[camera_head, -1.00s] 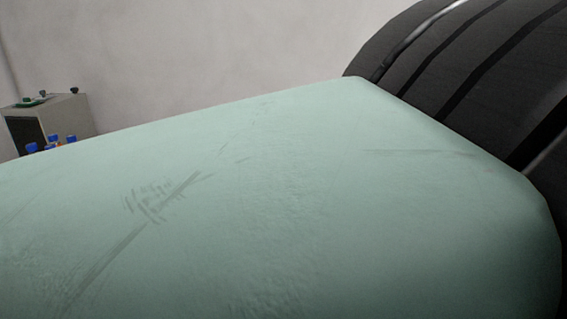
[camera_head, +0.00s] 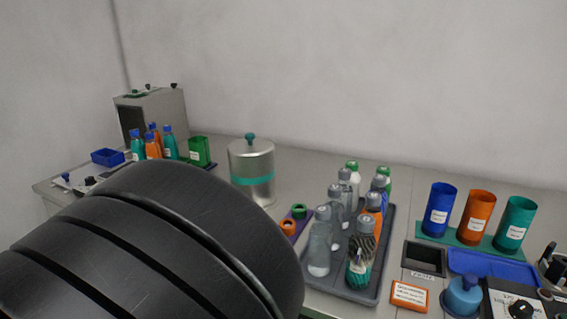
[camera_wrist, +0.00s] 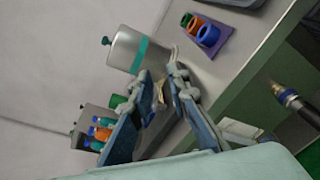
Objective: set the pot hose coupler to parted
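The pot is a metal cylinder (camera_head: 250,165) with a teal band and teal knob. It stands on the bench in the head view, left of the bottle tray. In the wrist view the pot (camera_wrist: 124,48) lies beyond my gripper (camera_wrist: 163,76), whose two blue-grey fingers stand apart. A small pale beige piece shows between the fingers, too small to identify or to tell whether it touches them. A dark cylindrical fitting with a brass end and blue ring (camera_wrist: 288,96) is at the right of the wrist view, apart from the fingers. I cannot tell whether it is the coupler.
A purple holder with green and orange rings (camera_head: 294,221) is near the pot. A grey tray (camera_head: 374,292) holds several bottles. Several cups stand on a green mat (camera_head: 434,237). A grey box (camera_head: 165,108) stands at the far left. My own arm covers the lower left.

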